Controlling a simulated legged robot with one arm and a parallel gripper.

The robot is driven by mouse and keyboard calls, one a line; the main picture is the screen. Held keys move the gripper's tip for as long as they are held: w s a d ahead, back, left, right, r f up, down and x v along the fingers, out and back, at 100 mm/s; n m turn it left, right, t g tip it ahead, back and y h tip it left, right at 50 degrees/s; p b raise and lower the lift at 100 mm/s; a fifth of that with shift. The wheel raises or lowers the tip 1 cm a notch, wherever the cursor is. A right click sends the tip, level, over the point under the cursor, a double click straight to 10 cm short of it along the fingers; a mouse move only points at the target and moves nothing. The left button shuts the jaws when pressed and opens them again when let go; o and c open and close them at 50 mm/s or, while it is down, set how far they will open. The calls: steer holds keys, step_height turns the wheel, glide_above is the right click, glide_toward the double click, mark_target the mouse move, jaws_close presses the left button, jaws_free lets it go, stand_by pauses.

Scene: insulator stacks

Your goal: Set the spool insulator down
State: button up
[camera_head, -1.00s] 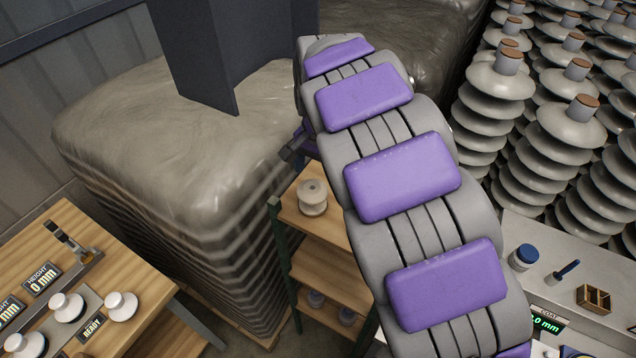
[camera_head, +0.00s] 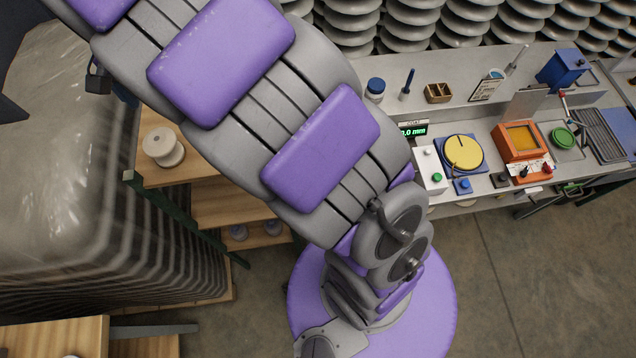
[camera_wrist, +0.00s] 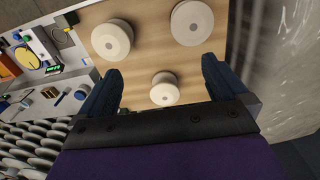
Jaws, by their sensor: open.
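My gripper (camera_wrist: 161,88) is open in the wrist view, with one dark blue finger on each side. A pale spool insulator (camera_wrist: 164,90) stands on the wooden shelf top (camera_wrist: 150,62) in the gap between the fingers as pictured, with clear space on both sides. Whether it is level with the fingertips or beyond them I cannot tell. Two more pale spools, one at left (camera_wrist: 112,39) and one at right (camera_wrist: 191,22), stand farther up the picture. In the head view, one spool (camera_head: 163,147) shows on the top shelf; my arm hides most of the gripper and part of the shelf.
Two spools (camera_head: 238,232) sit on a lower shelf. A wrapped pallet stack (camera_head: 50,150) stands close at left. A bench (camera_head: 450,105) with an orange device (camera_head: 520,150), yellow disc (camera_head: 462,152) and small tools runs along the right. Stacked disc insulators stand behind it.

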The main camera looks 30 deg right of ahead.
steer(key=s+d, duration=0.8)
steer(key=d, duration=0.1)
steer(key=s+d+f+n, duration=0.1)
steer(key=s+d+f, duration=0.1)
steer(key=s, duration=0.5)
steer(key=s+d+f+n+g, duration=0.1)
steer(key=s+d, duration=0.3)
steer(key=s, duration=0.4)
steer(key=s+d+f+n, duration=0.2)
steer(key=s+d+f, duration=0.1)
steer(key=s, duration=0.5)
steer(key=shift+f+g, duration=0.15)
steer(key=shift+g, duration=0.25)
steer(key=shift+d, duration=0.25)
step_height(320, 180, down, 15)
steer(key=b, duration=1.5)
